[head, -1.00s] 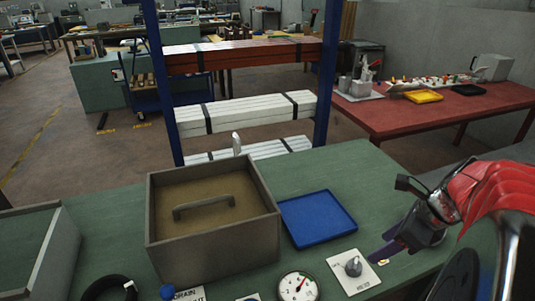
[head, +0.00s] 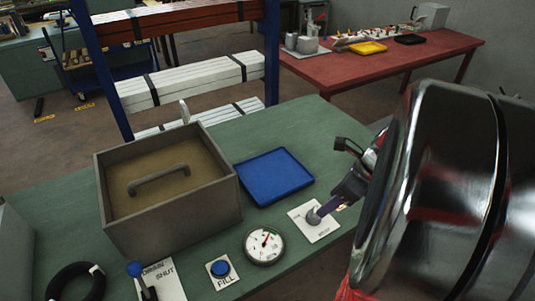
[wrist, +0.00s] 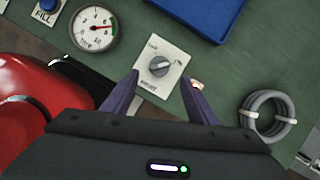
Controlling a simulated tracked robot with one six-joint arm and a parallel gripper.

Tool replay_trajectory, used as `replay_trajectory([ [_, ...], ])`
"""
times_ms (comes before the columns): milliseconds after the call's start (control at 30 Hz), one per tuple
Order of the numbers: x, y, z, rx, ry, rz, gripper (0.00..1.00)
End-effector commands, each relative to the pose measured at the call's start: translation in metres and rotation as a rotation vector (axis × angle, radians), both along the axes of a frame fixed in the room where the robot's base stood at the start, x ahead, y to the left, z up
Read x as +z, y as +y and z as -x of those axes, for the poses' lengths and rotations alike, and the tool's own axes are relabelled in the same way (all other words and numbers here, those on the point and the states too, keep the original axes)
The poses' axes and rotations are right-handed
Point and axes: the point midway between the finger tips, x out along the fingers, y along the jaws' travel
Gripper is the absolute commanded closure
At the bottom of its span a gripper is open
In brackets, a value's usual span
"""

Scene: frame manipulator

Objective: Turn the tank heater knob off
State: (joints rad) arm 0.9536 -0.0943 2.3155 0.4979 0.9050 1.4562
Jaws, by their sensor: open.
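The heater knob (head: 314,216) is a small grey knob on a white square plate (head: 322,233) on the green bench top. In the wrist view the knob (wrist: 160,67) stands upright on its plate (wrist: 177,52), with lettering too small to read surely. My gripper (wrist: 160,78) is open and empty. Its two purple fingers point towards the knob, one to each side, with the tips just short of it in the picture. In the head view my gripper (head: 334,205) is close by the knob's right side; contact cannot be told. The knob's exact setting is unclear.
A gauge (head: 264,246), a blue FILL button (head: 220,268) and a DRAIN lever (head: 135,270) lie left of the knob. A blue tray (head: 272,176) and lidded tank (head: 170,237) stand behind. A grey coil (wrist: 266,116) lies right in the wrist view.

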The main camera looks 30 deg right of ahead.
Motion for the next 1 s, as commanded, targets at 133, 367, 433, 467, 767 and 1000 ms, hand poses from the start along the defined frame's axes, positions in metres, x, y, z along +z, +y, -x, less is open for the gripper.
replay_trajectory([
  [133,-0.023,0.004,-0.008,0.002,0.002,-0.003,0.47],
  [367,-0.054,0.010,-0.020,0.002,0.002,-0.003,0.47],
  [433,-0.062,0.011,-0.023,-0.001,0.001,-0.003,0.47],
  [467,-0.065,0.011,-0.024,-0.001,0.002,-0.003,0.47],
  [767,-0.079,0.013,-0.029,-0.002,0.000,0.000,0.47],
  [1000,-0.079,0.012,-0.029,-0.002,0.000,0.000,0.48],
])
